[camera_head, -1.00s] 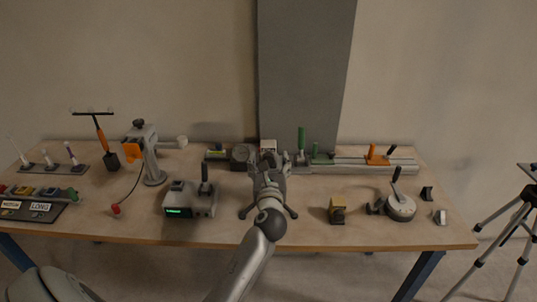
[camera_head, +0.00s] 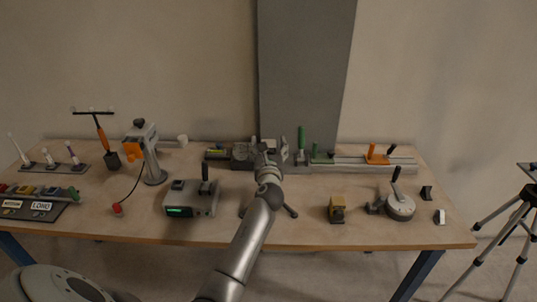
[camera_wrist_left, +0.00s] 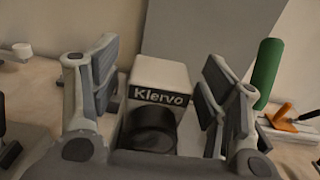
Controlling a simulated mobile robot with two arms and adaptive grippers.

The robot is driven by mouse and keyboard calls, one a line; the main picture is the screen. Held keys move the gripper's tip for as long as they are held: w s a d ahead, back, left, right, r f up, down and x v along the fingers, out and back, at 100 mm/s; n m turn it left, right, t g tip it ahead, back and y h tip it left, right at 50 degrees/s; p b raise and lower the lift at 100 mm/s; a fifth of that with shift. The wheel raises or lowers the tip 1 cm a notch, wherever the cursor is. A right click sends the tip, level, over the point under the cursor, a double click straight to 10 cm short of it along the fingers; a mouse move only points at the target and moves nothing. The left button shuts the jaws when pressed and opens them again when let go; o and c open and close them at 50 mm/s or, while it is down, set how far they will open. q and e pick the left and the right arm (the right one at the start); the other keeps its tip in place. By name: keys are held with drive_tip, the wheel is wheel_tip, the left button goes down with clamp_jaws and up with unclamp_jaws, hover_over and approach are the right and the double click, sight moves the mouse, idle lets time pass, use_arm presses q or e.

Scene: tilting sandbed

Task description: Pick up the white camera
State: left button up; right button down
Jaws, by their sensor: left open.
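The white camera (camera_wrist_left: 160,76) is a boxy white body with a dark "Klervo" label and a black round lens facing me in the left wrist view. In the head view it is mostly hidden behind my left gripper (camera_head: 268,150), at the rail along the back of the table. My left gripper also shows in the left wrist view (camera_wrist_left: 160,88). Its jaws are open, one on each side of the camera, with a visible gap on the left. Whether the right jaw touches the camera I cannot tell. My right gripper is not in view.
A green upright handle (camera_wrist_left: 266,74) stands just right of the jaws, with an orange clamp (camera_head: 376,155) further along the rail (camera_head: 345,166). A grey panel rises behind.

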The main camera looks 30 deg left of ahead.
use_arm(q)
drive_tip(key=shift+c, duration=0.4)
drive_tip(key=c, duration=1.2)
drive_tip(key=shift+r, duration=0.1)
drive_tip(key=shift+c, duration=0.7)
